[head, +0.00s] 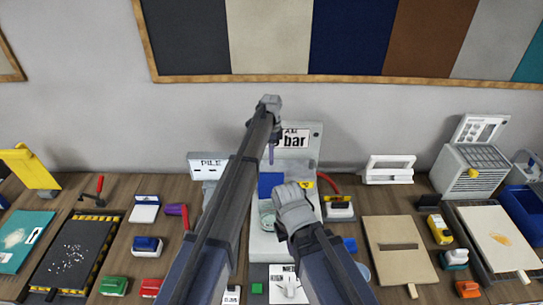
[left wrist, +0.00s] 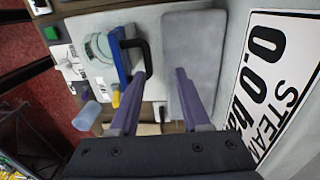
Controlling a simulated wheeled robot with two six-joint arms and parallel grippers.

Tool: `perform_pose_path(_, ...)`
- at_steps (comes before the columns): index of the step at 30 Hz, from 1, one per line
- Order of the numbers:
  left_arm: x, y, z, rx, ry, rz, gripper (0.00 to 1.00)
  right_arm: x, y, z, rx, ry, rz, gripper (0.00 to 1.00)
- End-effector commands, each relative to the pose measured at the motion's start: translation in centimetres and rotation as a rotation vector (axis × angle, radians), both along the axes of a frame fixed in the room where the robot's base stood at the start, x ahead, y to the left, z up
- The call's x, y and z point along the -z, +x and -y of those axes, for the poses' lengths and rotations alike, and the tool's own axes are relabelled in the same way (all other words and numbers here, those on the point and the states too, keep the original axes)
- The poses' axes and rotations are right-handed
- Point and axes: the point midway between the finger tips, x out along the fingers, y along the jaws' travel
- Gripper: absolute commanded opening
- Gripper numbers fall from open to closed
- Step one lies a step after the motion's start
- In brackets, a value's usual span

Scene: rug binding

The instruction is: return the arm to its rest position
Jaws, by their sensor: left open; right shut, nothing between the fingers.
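My left gripper (head: 271,153) is raised in front of the white press with the steam sign (head: 297,132). Its purple fingers point down, and in the left wrist view the gripper (left wrist: 164,75) is open with two separated fingers and nothing held between them. A grey plate and a black handle (left wrist: 138,52) lie beyond the fingers. My right gripper (head: 288,203) is lower, over the front of the press. It is shut and empty, with its fingers mostly hidden behind its wrist.
Trays (head: 57,282), a beige board (head: 417,229) and several small tools crowd the wooden bench. A grey machine (head: 470,172) stands at the right, and a yellow-flapped item (head: 32,170) at the left. The space above the bench is free to either side of the arms.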

Motion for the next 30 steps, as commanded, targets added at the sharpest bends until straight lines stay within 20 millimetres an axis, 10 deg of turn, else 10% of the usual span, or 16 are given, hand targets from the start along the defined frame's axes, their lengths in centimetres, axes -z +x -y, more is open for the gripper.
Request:
perform_pose_path(17,-0.4,-0.6,-0.3,-0.014,0.001,-0.001,0.47,-0.4,0.0,0.0,0.003,0.000,0.000,0.00)
perform_pose_path(20,-0.4,-3.3,-2.0,-0.111,0.006,0.008,0.47,-0.4,0.0,0.0,0.003,0.000,0.000,0.00)
perform_pose_path(30,-0.4,-22.4,-12.5,-0.963,0.019,0.078,0.47,-0.4,0.0,0.0,0.003,0.000,0.000,0.00)
